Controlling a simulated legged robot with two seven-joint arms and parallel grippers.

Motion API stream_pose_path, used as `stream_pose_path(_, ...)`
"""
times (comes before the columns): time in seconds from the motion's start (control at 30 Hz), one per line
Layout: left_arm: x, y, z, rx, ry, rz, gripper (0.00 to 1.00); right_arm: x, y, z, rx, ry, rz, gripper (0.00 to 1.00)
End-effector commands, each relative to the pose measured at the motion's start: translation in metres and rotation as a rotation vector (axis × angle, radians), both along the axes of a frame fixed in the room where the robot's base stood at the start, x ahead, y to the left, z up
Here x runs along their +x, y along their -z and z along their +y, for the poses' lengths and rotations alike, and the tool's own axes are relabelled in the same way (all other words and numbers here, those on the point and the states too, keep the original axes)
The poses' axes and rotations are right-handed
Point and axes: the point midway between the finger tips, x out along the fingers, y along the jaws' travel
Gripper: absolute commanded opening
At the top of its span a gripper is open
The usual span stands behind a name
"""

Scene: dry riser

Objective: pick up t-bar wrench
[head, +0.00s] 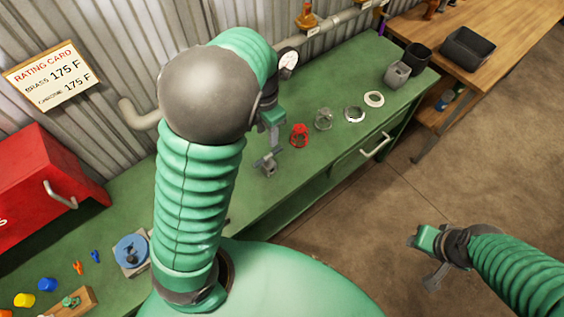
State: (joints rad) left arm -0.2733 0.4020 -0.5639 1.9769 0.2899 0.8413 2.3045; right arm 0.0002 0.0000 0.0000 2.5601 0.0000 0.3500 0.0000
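I cannot make out a t-bar wrench for certain in the head view. My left gripper (268,160) hangs over the green bench, left of a red cage-like ring (300,135). Its grey fingers are small and partly overlap one another, so I cannot tell whether they are open or shut, or whether the small grey block there is part of it. My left forearm and elbow hide part of the bench and wall behind. My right gripper (424,262) is over the bare floor, away from the bench; its grey fingers are spread and nothing shows between them.
The green bench (338,78) carries a grey cage (323,119), two pale rings (354,114), a grey cup (397,74) and a black cup (417,56). A gauge (288,64) stands behind. A red cabinet (45,190) and blue disc (130,251) are left. A black tray (468,48) sits on a wooden table.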

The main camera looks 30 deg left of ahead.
Motion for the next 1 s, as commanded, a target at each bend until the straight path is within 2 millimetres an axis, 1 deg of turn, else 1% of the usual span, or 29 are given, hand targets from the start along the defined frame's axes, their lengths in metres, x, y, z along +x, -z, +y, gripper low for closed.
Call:
stream_pose_path(0.03,-0.001,0.016,0.001,0.0,-0.003,0.006,0.4,0.0,0.003,0.0,0.0,-0.001,0.0,0.43)
stream_pose_path(0.1,-0.001,0.036,0.0,0.002,-0.001,0.007,0.4,0.0,0.006,0.0,0.0,-0.001,0.0,0.43)
stream_pose_path(0.2,0.0,0.061,-0.003,0.004,0.001,0.007,0.4,0.0,0.009,0.0,0.0,-0.001,0.0,0.43)
stream_pose_path(0.3,0.0,0.081,-0.003,0.005,0.002,0.004,0.4,0.0,0.012,0.0,0.0,-0.001,0.0,0.43)
stream_pose_path(0.47,0.0,0.097,-0.005,0.006,0.004,0.002,0.4,0.0,0.013,0.0,0.0,0.0,0.0,0.43)
stream_pose_path(0.7,0.002,0.139,-0.001,0.003,0.004,0.003,0.4,0.0,0.014,0.0,0.0,0.0,0.0,0.43)
stream_pose_path(0.73,0.002,0.142,0.0,0.003,0.003,0.003,0.4,0.0,0.014,0.0,0.0,0.0,0.0,0.43)
stream_pose_path(0.83,0.002,0.147,0.0,0.004,0.004,0.001,0.4,0.0,0.014,0.0,0.0,0.0,0.0,0.43)
stream_pose_path(0.97,0.002,0.146,-0.001,0.004,0.005,-0.001,0.4,0.0,0.014,0.0,0.0,0.0,0.0,0.43)
stream_pose_path(1.0,0.002,0.146,-0.001,0.004,0.005,-0.001,0.39,0.0,0.014,0.0,0.0,0.0,0.0,0.43)
